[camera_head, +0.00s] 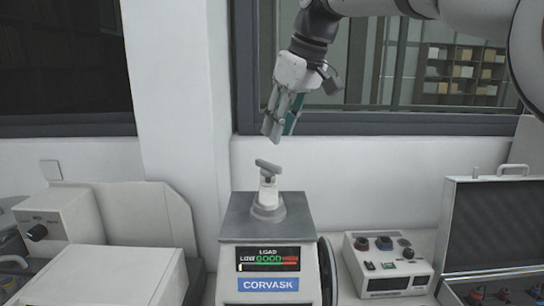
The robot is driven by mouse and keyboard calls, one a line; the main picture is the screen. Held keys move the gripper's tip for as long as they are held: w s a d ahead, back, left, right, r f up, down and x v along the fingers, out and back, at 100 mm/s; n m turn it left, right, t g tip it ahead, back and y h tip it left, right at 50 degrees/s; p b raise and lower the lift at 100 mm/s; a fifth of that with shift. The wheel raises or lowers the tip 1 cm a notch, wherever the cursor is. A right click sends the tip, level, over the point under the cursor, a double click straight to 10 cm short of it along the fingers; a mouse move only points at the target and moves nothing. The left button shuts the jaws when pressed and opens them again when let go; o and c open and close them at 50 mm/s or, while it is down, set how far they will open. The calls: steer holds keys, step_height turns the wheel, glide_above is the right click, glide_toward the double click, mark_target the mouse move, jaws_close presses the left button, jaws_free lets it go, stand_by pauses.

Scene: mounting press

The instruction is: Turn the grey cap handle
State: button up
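The grey cap handle (268,166) is a short bar on a pale neck, on a round grey cap (267,207) on top of the mounting press (269,268). The bar slants slightly down to the right. My gripper (280,134) hangs above the handle, pointing down and a little left, clear of it. Its fingers, grey with a green part, overlap in this view, so their opening is unclear. Nothing is visibly held. The press front shows a LOAD display with LOW, GOOD and HIGH, above a blue CORVASK label.
A white machine with a black knob (37,232) stands on the left. A control box with knobs (388,266) and an open case (495,240) stand on the right. A white wall and window frame (390,123) are behind. Air around the handle is clear.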

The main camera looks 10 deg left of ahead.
mark_target(269, 163)
steer(key=p+x, duration=0.1)
steer(key=x, duration=0.7)
steer(key=shift+f, duration=0.1)
jaws_close()
